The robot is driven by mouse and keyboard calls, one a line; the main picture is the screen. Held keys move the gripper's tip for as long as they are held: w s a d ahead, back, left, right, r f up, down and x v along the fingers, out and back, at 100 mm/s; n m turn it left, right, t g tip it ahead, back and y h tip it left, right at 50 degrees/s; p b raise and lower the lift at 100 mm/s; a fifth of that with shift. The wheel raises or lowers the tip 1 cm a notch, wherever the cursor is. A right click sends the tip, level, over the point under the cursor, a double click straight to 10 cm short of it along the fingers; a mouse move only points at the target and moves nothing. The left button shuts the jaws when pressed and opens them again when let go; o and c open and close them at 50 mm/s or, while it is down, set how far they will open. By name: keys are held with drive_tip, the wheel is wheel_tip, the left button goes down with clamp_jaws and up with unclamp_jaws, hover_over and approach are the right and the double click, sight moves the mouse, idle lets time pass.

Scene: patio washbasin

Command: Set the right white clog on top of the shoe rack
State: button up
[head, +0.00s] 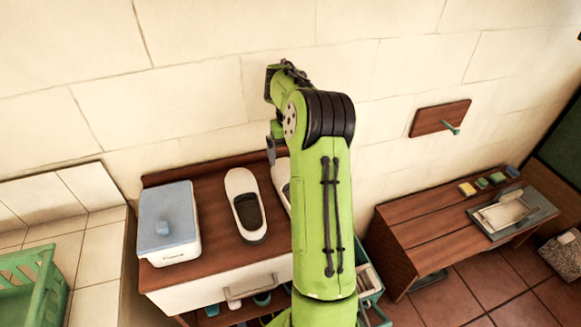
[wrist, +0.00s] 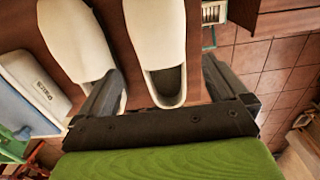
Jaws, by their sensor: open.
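Two white clogs with dark insides lie side by side on the brown top of the shoe rack (head: 205,258). The left clog (head: 237,183) is fully in view in the head view; it also shows at the left in the wrist view (wrist: 75,38). The right clog (head: 281,175) is mostly hidden behind my arm in the head view. In the wrist view the right clog (wrist: 160,35) lies between my fingers, its opening toward me. My gripper (wrist: 162,68) is open, one finger on each side of this clog; I cannot tell whether they touch it. My gripper also shows in the head view (head: 273,150).
A white box with a blue lid (head: 168,222) stands left of the clogs. The wall (head: 200,100) is close behind. A wooden bench (head: 415,228) with sponges and a tray stands to the right. A green crate (head: 30,280) is at the left.

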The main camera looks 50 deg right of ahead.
drive_tip(key=s+a+r+n+t+h, duration=0.2)
drive_tip(key=s+a+r+n, duration=0.1)
drive_tip(key=a+r+n, duration=1.35)
drive_tip(key=s+a+f+n+t+y, duration=0.1)
drive_tip(key=s+a+f+n, duration=0.1)
drive_tip(key=s+a+n, duration=0.5)
drive_tip(key=s+a+f+n+t+y, duration=0.1)
drive_tip(key=s+a+n, duration=0.7)
drive_tip(key=n, duration=1)
drive_tip(key=shift+s+f+t, duration=0.6)
drive_tip(key=shift+f+t, duration=0.05)
drive_tip(key=shift+t, duration=0.15)
